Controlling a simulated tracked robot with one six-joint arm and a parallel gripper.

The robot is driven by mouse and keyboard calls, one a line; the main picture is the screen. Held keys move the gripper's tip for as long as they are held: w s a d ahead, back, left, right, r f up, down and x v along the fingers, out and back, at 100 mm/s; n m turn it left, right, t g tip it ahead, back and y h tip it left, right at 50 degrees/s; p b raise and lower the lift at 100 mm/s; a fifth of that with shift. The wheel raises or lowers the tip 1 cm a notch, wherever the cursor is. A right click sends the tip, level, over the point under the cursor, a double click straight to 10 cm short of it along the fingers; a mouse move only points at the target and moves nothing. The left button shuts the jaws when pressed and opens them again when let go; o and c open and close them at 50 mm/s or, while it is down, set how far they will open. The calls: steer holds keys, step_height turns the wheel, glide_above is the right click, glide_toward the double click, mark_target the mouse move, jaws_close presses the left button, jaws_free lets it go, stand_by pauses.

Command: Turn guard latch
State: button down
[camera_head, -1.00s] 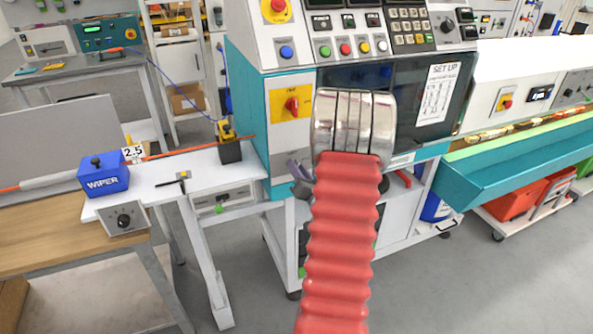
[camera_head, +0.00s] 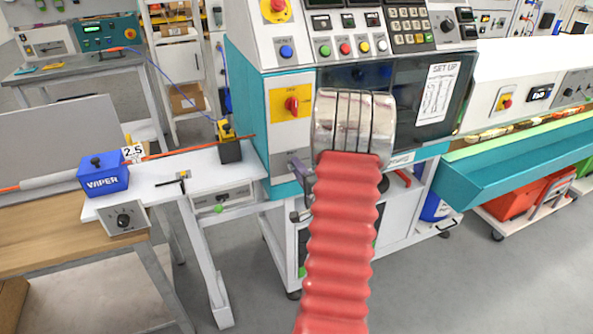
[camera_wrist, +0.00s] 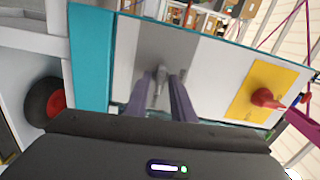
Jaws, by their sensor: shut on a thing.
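The guard latch (camera_wrist: 160,74) is a small grey metal handle in front of a grey plate (camera_wrist: 170,38) on the machine's white side panel. It sits between the purple-grey fingers of my gripper (camera_wrist: 164,86) in the wrist view, and they are shut on it. How far the latch is turned is hard to tell. In the head view, one finger of my gripper (camera_head: 301,173) shows at the machine's lower front corner. My red bellows-covered arm hides most of the gripper, and I cannot make out the latch there.
A red rotary switch (camera_head: 292,105) on a yellow plate is close above the gripper; it also shows in the wrist view (camera_wrist: 265,98). A white bench with a blue wiper box (camera_head: 103,176) stands left. A teal trough (camera_head: 500,170) extends right. Grey floor is open in front.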

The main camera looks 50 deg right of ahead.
steer(key=shift+w+a+f+m, duration=0.1)
steer(key=shift+m, duration=0.4)
steer(key=c, duration=1.8)
jaws_free()
steer(key=shift+c, duration=0.2)
steer(key=v, duration=1.3)
steer(key=shift+s+a, duration=0.15)
steer(key=shift+s, duration=0.2)
steer(key=shift+f, duration=0.15)
